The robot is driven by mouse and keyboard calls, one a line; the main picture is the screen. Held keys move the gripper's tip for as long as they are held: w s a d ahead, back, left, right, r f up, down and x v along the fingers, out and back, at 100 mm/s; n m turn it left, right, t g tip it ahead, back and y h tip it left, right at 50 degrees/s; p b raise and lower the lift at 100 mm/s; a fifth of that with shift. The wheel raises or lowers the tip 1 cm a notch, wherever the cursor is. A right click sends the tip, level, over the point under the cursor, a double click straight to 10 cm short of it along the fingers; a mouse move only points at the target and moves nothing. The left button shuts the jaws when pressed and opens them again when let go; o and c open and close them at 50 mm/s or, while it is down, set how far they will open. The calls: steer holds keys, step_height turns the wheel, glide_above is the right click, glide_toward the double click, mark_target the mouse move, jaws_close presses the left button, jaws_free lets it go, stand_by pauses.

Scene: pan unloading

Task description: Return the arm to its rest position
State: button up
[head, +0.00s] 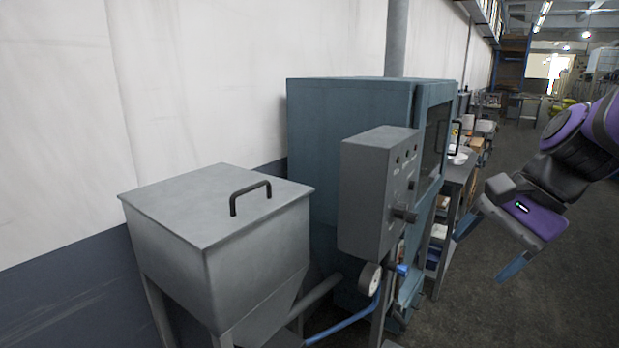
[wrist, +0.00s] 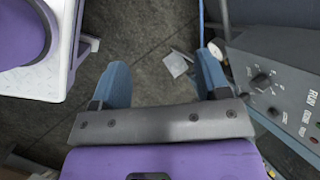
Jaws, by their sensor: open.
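My gripper (head: 486,252) hangs at the right of the head view, on my purple and dark arm. Its two blue fingers are spread apart with nothing between them. In the wrist view my gripper (wrist: 160,82) is also open and empty, pointing down over the dark floor. The gripper is in free space to the right of the blue-grey machine (head: 345,115), apart from it. No pan is visible in either view.
A grey control box (head: 365,190) with knobs stands in front of the machine; it also shows close on the right in the wrist view (wrist: 285,80). A grey lidded hopper (head: 215,205) stands at the left. Shelves (head: 455,190) line the wall behind. Open floor (head: 560,290) lies right.

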steer(key=s+d+r+n+t+h, duration=0.4)
steer(key=s+n, duration=0.3)
steer(key=n, duration=0.4)
steer(key=shift+s+d+r+h, duration=0.45)
steer(key=shift+d+h, duration=0.35)
steer(key=shift+d, duration=0.1)
